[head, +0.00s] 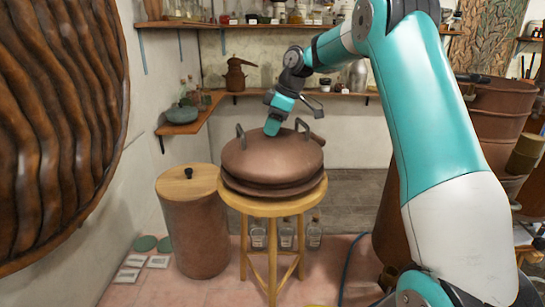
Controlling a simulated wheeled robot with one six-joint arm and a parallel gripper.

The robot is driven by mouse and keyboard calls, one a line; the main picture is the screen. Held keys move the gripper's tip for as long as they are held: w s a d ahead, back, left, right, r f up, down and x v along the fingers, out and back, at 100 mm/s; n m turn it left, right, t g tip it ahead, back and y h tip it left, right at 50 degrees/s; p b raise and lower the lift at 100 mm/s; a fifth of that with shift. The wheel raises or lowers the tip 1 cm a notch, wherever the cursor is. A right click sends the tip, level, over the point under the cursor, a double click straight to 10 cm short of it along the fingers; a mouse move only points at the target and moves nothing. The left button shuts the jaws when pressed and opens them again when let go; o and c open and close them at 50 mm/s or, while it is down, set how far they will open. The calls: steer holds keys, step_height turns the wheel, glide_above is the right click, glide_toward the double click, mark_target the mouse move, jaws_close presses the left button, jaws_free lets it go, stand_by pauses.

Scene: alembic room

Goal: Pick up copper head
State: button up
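A wide domed copper vessel (262,160), which looks like the copper head, sits on a round wooden stool (270,208). It has two dark upright loop handles, one at its left and one at its right, and a short stub at its right side. My gripper (273,127) is at the end of my teal and white arm and overlaps the top of the dome in the picture, between the handles. Its fingers are small and cannot be made out, and I cannot tell whether it touches the dome.
A copper drum with a wooden lid (188,182) stands left of the stool. A shelf (285,94) with a small copper spouted pot (236,75) runs behind. Glass bottles (286,235) stand on the floor behind the stool. Large copper vessels (497,110) stand at the right.

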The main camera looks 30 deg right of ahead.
jaws_close()
steer(key=shift+r+p, duration=1.25)
steer(key=shift+r, duration=3.9)
steer(key=shift+c, duration=0.9)
jaws_free()
jaws_close()
